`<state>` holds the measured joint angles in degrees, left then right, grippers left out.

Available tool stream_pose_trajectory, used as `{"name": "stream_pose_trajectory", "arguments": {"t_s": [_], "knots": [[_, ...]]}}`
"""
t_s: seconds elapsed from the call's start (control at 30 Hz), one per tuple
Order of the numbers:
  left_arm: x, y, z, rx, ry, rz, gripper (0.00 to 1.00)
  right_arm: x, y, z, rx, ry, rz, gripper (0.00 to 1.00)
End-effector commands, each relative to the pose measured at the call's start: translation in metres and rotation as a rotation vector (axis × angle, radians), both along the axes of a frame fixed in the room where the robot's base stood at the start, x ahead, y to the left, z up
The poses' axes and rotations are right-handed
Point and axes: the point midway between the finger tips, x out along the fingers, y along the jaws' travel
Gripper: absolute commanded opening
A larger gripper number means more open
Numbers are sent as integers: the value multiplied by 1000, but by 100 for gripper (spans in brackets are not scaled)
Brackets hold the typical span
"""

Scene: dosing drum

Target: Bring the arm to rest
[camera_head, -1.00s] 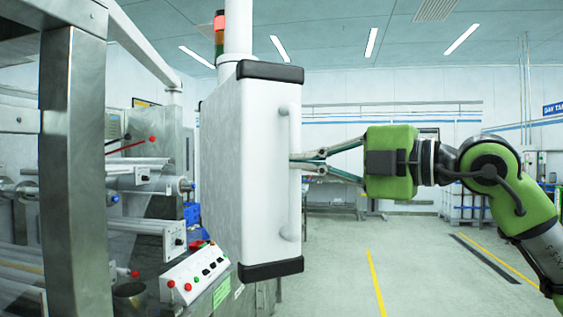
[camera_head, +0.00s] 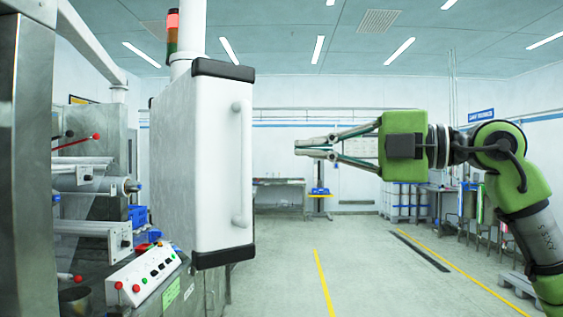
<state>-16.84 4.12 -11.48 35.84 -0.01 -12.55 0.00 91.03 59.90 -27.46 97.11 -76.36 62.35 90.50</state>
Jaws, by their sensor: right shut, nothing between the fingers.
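My right arm comes in from the right edge, green and black, with its upper part rising from the lower right corner and its gripper pointing left. My right gripper (camera_head: 300,147) is shut and empty. Its fingertips are in free air to the right of the white cabinet (camera_head: 205,160), with a visible gap to the cabinet's vertical handle (camera_head: 239,165). My left gripper is not in view.
A machine with rollers (camera_head: 90,175) and a sloped button panel (camera_head: 145,275) stands at the left. A steel post (camera_head: 30,130) is close at the left edge. A table (camera_head: 280,182) stands at the back.

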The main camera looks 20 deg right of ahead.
Motion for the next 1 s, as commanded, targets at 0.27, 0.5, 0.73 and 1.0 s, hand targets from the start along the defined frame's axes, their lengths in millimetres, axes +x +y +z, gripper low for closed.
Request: {"name": "stream_pose_trajectory", "arguments": {"t_s": [0.27, 0.5, 0.73, 1.0], "knots": [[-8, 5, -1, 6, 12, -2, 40, 11, 2, -9, 24, 17, 32, 0], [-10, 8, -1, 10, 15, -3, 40, 98, 19, -80, 270, 108, 176, 0], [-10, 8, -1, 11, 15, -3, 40, 193, 0, -204, 601, 219, 124, 0], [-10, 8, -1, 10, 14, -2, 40, 251, -35, -394, 859, 382, -117, 0]]}}
